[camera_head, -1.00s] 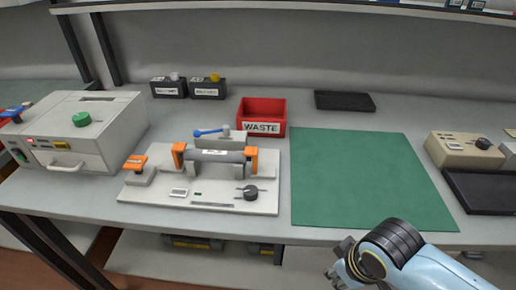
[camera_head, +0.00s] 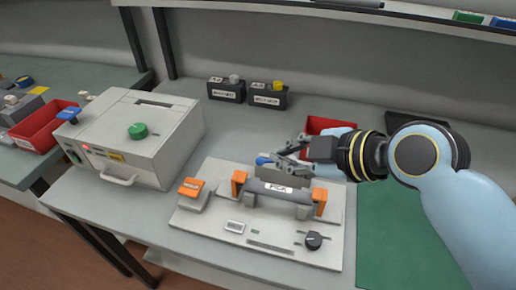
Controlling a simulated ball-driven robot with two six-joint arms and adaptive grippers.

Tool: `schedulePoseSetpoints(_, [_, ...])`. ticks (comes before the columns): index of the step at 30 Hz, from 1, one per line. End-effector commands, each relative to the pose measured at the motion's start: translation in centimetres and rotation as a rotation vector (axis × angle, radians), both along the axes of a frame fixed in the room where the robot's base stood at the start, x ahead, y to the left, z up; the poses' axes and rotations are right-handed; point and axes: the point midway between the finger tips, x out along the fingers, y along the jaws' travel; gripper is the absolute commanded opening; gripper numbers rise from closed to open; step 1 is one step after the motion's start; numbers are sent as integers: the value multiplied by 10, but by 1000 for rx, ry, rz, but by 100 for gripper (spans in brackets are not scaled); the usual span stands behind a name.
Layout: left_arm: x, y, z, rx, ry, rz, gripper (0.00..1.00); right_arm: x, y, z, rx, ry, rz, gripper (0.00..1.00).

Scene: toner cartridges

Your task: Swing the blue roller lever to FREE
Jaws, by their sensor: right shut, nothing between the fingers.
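The blue roller lever (camera_head: 263,160) shows only as its blue end behind the roller; the rest is hidden by my gripper. The roller (camera_head: 278,188) lies across the pale fixture plate (camera_head: 205,222) between two orange end clamps. My right gripper (camera_head: 284,157) reaches in from the right over the back of the fixture. Its fingers are shut and empty, close beside the blue end; I cannot tell whether they touch it. Any FREE marking is not readable. My left gripper is not in view.
A grey machine with a green knob (camera_head: 137,131) stands left of the fixture. A red bin (camera_head: 322,123) is partly behind my arm. A green mat (camera_head: 378,240) lies at right, bare where visible.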

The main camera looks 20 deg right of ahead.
Motion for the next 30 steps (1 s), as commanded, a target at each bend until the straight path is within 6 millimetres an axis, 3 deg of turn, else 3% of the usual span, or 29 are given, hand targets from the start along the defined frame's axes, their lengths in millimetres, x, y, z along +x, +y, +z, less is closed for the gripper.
schedulePoseSetpoints(1, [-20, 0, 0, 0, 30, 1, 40, 6, 4, -3, 4, 1, -2, 0])
schedulePoseSetpoints(3, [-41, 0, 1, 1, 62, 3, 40, 17, 9, -11, 5, 0, -2, 0])
schedulePoseSetpoints(6, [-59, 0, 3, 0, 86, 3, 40, 32, 18, -23, 5, 1, -2, 0])
schedulePoseSetpoints(8, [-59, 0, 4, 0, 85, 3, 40, 42, 23, -31, 4, 2, -2, 0])
schedulePoseSetpoints(12, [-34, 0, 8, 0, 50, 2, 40, 62, 34, -48, 4, 2, -1, 0])
schedulePoseSetpoints(17, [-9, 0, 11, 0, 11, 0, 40, 74, 26, -69, -1, 2, -2, 0])
schedulePoseSetpoints(30, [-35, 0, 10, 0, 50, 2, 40, 82, 21, -82, 1, 1, -2, 0])
